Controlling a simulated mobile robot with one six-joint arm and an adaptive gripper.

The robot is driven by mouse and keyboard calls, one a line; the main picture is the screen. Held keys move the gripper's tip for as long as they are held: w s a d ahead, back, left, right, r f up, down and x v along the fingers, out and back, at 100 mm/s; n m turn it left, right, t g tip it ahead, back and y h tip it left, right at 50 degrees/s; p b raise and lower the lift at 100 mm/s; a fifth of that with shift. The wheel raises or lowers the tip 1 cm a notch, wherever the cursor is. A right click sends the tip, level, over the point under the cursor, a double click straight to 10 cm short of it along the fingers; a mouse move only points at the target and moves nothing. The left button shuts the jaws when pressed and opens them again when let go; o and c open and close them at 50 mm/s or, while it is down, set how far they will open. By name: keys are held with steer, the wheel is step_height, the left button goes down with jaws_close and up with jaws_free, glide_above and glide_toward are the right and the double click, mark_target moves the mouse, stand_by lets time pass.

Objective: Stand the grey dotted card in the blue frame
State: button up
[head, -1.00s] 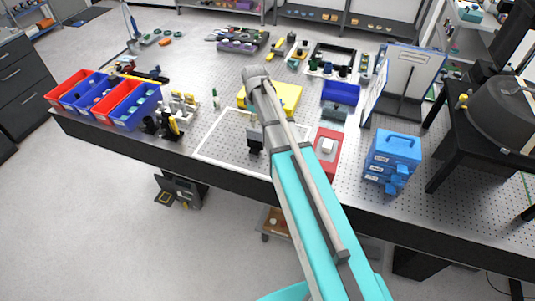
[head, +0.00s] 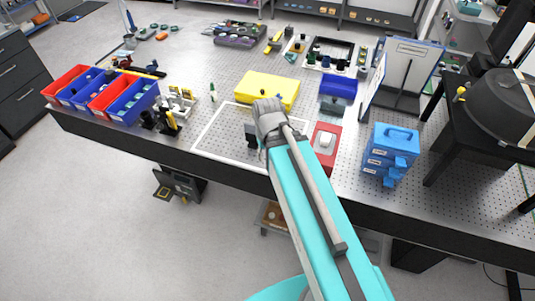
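I cannot pick out the grey dotted card in the head view. Two upright pale panels with blue edges stand at the right: a large one (head: 418,62) and a narrow, angled one (head: 374,88). I cannot tell whether either is the blue frame. My arm reaches over the front of the table, its grey wrist end above a white-outlined rectangle. My gripper's fingers cannot be made out; the wrist hides that area. A small dark block (head: 251,130) shows just left of the wrist; I cannot tell what it is.
A yellow case (head: 267,88) lies behind the wrist. A red box (head: 326,145), blue drawer unit (head: 391,150) and blue bin (head: 338,88) stand to the right. Red and blue bins (head: 130,104) line the left. The perforated tabletop (head: 190,72) has free room at centre-left.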

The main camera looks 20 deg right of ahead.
steer(key=shift+o, duration=0.2)
steer(key=shift+w, duration=0.1)
steer(key=m, duration=2.5)
glide_above(253, 125)
steer(key=shift+w+a+f, duration=0.1)
steer(key=shift+w+f, duration=0.05)
steer(key=shift+w, duration=0.2)
steer(key=shift+f, duration=0.1)
step_height(253, 125, down, 8)
steer(key=b, duration=0.9)
steer(key=shift+f, duration=0.2)
steer(key=shift+f, duration=0.15)
steer(key=shift+s+f+b, duration=0.2)
steer(key=shift+f+b, duration=2.25)
steer(key=shift+b, duration=0.1)
